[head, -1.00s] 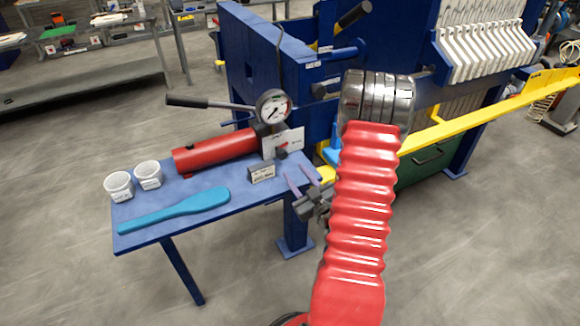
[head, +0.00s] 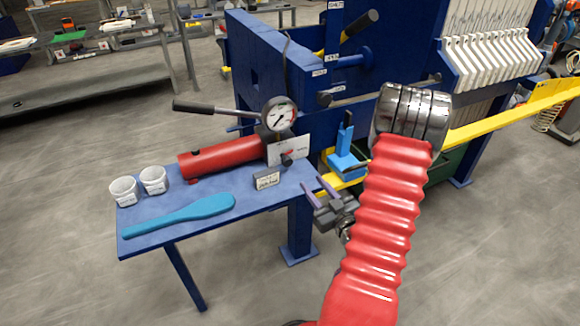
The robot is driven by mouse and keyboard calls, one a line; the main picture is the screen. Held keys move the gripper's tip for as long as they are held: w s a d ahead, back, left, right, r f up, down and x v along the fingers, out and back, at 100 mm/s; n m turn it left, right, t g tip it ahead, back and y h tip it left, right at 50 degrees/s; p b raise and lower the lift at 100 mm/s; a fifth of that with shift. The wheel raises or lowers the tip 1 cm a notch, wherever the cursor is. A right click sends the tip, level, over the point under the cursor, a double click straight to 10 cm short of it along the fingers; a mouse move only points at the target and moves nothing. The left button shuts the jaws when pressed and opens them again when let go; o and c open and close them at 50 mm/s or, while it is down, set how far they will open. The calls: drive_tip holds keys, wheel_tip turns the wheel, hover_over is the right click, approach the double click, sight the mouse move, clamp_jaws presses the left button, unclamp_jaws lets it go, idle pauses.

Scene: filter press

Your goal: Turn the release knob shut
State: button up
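The release knob (head: 287,160) is a small dark knob beside the white card, at the right end of the red pump cylinder (head: 222,156) on the blue side table. A round pressure gauge (head: 279,115) stands above it. My gripper (head: 313,189) is at the table's right edge, below and to the right of the knob and apart from it. Its two purple-grey fingers are spread, with nothing between them. My red sleeved arm hides part of the area to the right.
A small label block (head: 267,180) stands on the table between knob and front edge. Two white cups (head: 153,180) and a blue paddle (head: 182,214) lie to the left. A black-gripped pump lever (head: 205,107) sticks out left. A blue tool (head: 347,155) stands right of the knob.

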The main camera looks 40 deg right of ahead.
sight(288, 164)
drive_tip(key=shift+w+a+f+m+y, duration=0.15)
drive_tip(key=shift+a+m+y, duration=0.1)
drive_tip(key=shift+m+y, duration=0.3)
drive_tip(key=shift+w+a+r+m+y, duration=0.1)
drive_tip(key=shift+a+m+y, duration=0.2)
drive_tip(key=shift+m, duration=0.35)
drive_tip(key=shift+w+d, duration=0.1)
drive_tip(key=shift+d, duration=0.05)
drive_tip(key=w, duration=0.4)
drive_tip(key=w+d, duration=0.1)
drive_tip(key=w, duration=0.4)
drive_tip(key=w+d, duration=0.1)
drive_tip(key=w, duration=0.3)
drive_tip(key=shift+w+d, duration=0.1)
drive_tip(key=shift+w, duration=0.15)
drive_tip(key=shift+c, duration=0.5)
drive_tip(key=c, duration=0.6)
